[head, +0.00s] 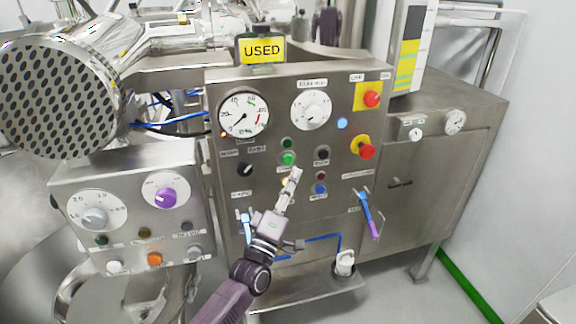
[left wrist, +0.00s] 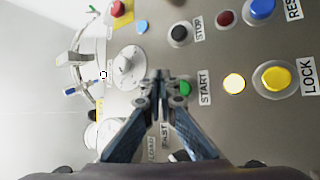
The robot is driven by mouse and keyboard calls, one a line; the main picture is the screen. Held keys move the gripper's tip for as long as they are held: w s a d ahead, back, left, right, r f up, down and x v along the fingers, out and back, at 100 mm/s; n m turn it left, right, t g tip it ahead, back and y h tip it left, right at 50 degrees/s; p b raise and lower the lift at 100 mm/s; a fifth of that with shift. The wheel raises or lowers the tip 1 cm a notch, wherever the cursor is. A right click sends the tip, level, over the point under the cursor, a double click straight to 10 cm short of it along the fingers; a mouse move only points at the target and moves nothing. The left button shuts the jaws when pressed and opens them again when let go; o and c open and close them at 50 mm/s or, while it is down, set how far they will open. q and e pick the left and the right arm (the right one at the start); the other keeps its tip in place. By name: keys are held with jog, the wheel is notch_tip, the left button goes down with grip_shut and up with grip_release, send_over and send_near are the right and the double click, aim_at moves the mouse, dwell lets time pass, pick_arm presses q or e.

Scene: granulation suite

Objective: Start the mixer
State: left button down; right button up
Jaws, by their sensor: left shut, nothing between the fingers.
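The mixer's steel control panel (head: 270,105) fills the middle of the head view. Its green START button (head: 288,159) sits left of the black STOP button (head: 321,154). My left gripper (head: 296,173) is shut and empty, its tips just below the START button in the head view. The START label (left wrist: 205,88) is readable. My right gripper is not in view.
A lit yellow lamp (left wrist: 234,83) and the yellow LOCK button (left wrist: 276,79) are close by. Red emergency knobs (head: 367,151) stick out at the panel's right. A second panel (head: 130,205) with a purple knob (head: 166,197) stands at left. A USED sign (head: 262,50) tops the panel.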

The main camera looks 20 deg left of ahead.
aim_at(287, 159)
pick_arm(q)
jog(key=w+a+b, duration=0.1)
jog(key=w+a, duration=0.1)
jog(key=w, duration=0.1)
jog(key=shift+b, duration=0.4)
dwell(0.5)
dwell(0.6)
jog(key=shift+w+a+b, duration=0.25)
jog(key=shift+w+b, duration=0.05)
jog(key=shift+b, duration=0.05)
jog(key=shift+w+a+b, duration=0.2)
jog(key=shift+w+b, duration=0.15)
dwell(0.8)
jog(key=shift+s+r, duration=0.1)
jog(key=shift+s+d+p, duration=0.25)
jog(key=shift+s+p, duration=0.05)
jog(key=shift+p, duration=0.1)
jog(key=shift+s+d, duration=0.25)
jog(key=shift+s, duration=0.1)
